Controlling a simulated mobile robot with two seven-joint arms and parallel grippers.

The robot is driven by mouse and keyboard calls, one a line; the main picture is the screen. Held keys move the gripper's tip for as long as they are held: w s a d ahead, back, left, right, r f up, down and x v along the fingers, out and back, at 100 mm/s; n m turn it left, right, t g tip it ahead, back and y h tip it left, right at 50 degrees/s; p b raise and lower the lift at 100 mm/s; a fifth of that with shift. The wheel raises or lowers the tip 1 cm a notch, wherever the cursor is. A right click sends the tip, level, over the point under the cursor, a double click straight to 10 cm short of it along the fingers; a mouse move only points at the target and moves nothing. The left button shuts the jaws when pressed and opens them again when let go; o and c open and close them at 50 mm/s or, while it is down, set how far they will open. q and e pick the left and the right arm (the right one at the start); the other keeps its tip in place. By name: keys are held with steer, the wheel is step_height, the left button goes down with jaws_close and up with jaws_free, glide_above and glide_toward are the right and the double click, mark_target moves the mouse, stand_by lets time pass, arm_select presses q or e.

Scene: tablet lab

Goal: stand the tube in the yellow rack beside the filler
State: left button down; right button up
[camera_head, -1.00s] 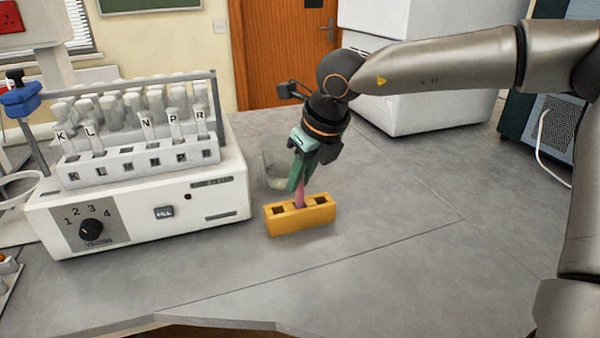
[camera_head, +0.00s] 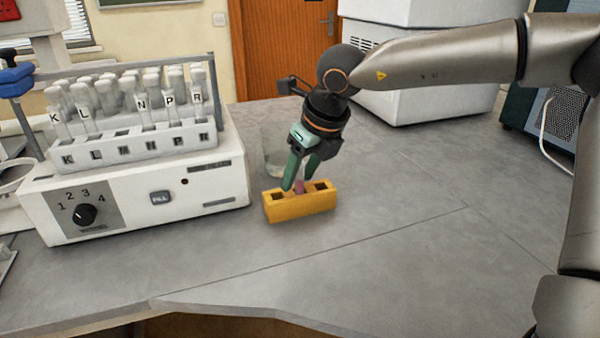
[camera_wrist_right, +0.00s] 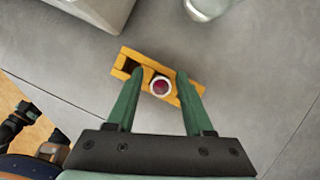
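The yellow rack (camera_head: 290,211) stands on the grey bench, just right of the white filler (camera_head: 120,200) with its dial and button. The tube (camera_wrist_right: 160,86), with a pale round rim and dark red inside, stands in the rack's middle hole. In the head view only a bit of its pink upper part (camera_head: 299,188) shows between my fingers. My right gripper (camera_head: 298,184) is open, its green fingers on either side of the tube; the wrist view shows gaps between each finger and the rim. The rack's two outer holes look empty.
A clear beaker (camera_head: 276,152) stands close behind the rack. Labelled tubes fill a white rack (camera_head: 140,148) on top of the filler. A large white appliance (camera_head: 420,75) stands at the back right. The bench right of and before the yellow rack is clear.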

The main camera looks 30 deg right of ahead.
steer(key=a+p+v, duration=0.1)
steer(key=v, duration=1.1)
steer(key=shift+d+r+p, duration=0.3)
steer(key=shift+d+p, duration=0.05)
steer(key=shift+d, duration=0.1)
